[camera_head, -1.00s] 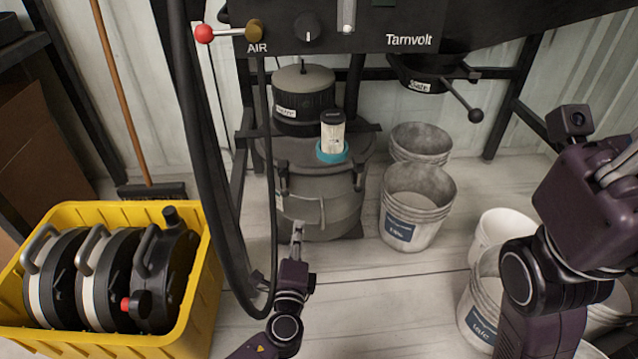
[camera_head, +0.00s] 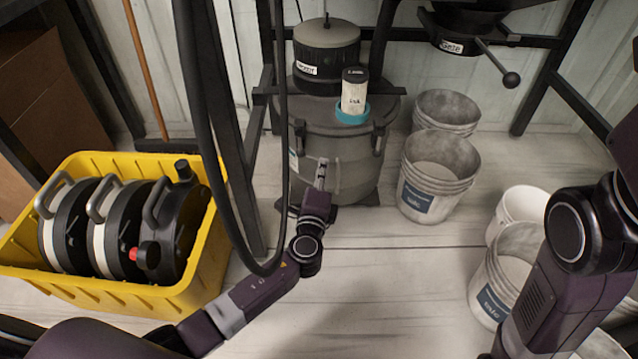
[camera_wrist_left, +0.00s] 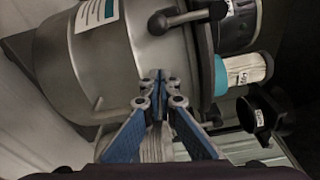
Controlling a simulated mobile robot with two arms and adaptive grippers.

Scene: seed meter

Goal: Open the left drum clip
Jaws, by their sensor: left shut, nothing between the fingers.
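The grey drum (camera_head: 345,160) stands on the floor at the centre of the head view. In the left wrist view this clip (camera_wrist_left: 185,19) is a dark lever with a ball end, at the top. A second clip (camera_head: 380,138) sits at the rim's right. My left gripper (camera_head: 321,172) is shut and empty in front of the drum's side, below and right of the left clip. In the left wrist view its fingertips (camera_wrist_left: 160,78) meet before the drum wall, apart from the clip.
A black hose (camera_head: 222,165) loops down left of the drum. A yellow crate (camera_head: 130,292) with dark discs stands at the left. Buckets (camera_head: 437,175) stand right of the drum. A cup with a teal base (camera_head: 351,112) sits on the lid. My right arm fills the right edge.

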